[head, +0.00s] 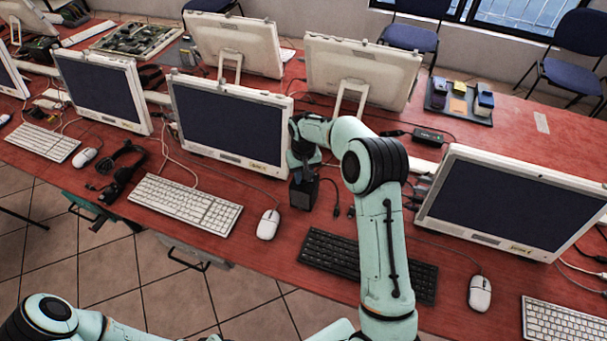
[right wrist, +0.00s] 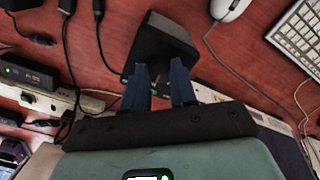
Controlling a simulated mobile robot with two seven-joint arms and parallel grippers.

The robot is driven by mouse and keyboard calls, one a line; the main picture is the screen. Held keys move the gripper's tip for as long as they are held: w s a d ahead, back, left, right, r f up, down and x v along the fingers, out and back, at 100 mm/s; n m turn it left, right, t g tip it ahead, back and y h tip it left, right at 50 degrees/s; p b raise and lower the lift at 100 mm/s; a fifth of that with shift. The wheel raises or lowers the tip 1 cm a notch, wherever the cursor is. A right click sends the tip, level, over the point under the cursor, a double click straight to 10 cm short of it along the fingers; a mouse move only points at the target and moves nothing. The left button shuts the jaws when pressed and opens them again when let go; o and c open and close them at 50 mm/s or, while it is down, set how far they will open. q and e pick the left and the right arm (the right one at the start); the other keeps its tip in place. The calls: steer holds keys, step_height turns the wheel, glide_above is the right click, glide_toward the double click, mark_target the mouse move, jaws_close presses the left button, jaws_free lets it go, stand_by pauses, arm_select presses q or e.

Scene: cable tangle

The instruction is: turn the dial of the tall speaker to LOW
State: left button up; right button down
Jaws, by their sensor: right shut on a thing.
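In the right wrist view the speaker (right wrist: 163,38) is just beyond my fingertips. My right gripper (head: 304,172) is at the top of the speaker, and its arm hides part of that area. In the right wrist view its two blue fingers (right wrist: 160,76) are a little apart, at the speaker's near side, shut on the dial, which is mostly hidden between them. The dial's marks and setting cannot be read. My left gripper is out of view.
A monitor (head: 228,122) stands left of the speaker and another monitor (head: 508,203) stands at right. A white mouse (head: 268,224) and a black keyboard (head: 365,262) lie close by. Cables and a black adapter (head: 433,136) lie behind my right arm.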

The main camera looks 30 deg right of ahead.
steer(key=n, duration=0.5)
steer(key=shift+n, duration=0.3)
steer(key=n, duration=0.4)
steer(key=shift+n, duration=0.4)
